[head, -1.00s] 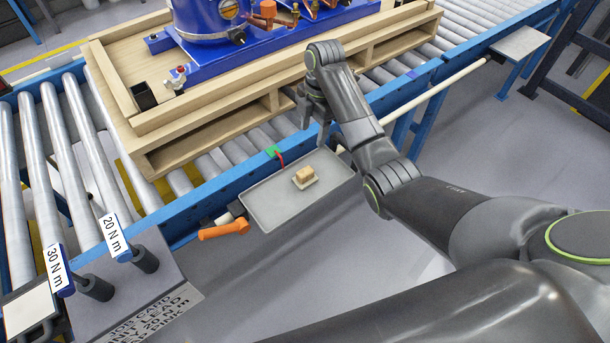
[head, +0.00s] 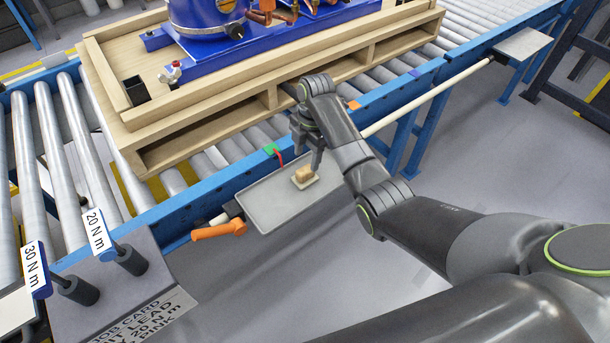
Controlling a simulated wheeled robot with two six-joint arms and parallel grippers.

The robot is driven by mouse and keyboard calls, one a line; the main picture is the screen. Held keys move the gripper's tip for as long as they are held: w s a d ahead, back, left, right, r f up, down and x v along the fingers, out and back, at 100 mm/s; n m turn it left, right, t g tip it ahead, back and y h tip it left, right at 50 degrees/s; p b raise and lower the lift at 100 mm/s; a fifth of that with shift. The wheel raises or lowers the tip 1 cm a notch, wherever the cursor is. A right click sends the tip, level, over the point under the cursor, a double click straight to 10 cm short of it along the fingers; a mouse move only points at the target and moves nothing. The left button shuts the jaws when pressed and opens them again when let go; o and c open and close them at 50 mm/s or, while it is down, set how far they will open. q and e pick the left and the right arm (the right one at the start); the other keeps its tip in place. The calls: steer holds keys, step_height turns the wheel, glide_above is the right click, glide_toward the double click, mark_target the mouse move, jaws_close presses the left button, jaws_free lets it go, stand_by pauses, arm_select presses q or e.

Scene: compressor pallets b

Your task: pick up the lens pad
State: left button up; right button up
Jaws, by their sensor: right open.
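A small tan block (head: 302,174), which looks like the lens pad, rests on a thin pale square base (head: 308,185). Both are on the grey tray (head: 265,205) beside the conveyor. My right gripper (head: 305,163) is open, fingers pointing down, just above and at the block in this view. I cannot tell whether the fingers touch it or straddle it. My left gripper is not in view.
A blue conveyor rail (head: 215,200) runs behind the tray. A wooden pallet (head: 200,130) with a blue compressor (head: 200,20) sits on the rollers. An orange-handled tool (head: 218,231) lies left of the tray. Torque drivers (head: 125,258) stand at lower left.

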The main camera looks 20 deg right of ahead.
mark_target(305, 170)
steer(key=shift+s+a+f+p, duration=0.1)
steer(key=shift+f+p, duration=0.1)
steer(key=shift+f, duration=0.75)
steer(key=shift+s+a+f+p, duration=0.15)
steer(key=shift+f+p, duration=0.1)
steer(key=shift+f, duration=0.75)
steer(key=shift+s+a+f+p, duration=0.1)
steer(key=shift+f+p, duration=0.1)
steer(key=shift+f, duration=0.75)
steer(key=c, duration=1.1)
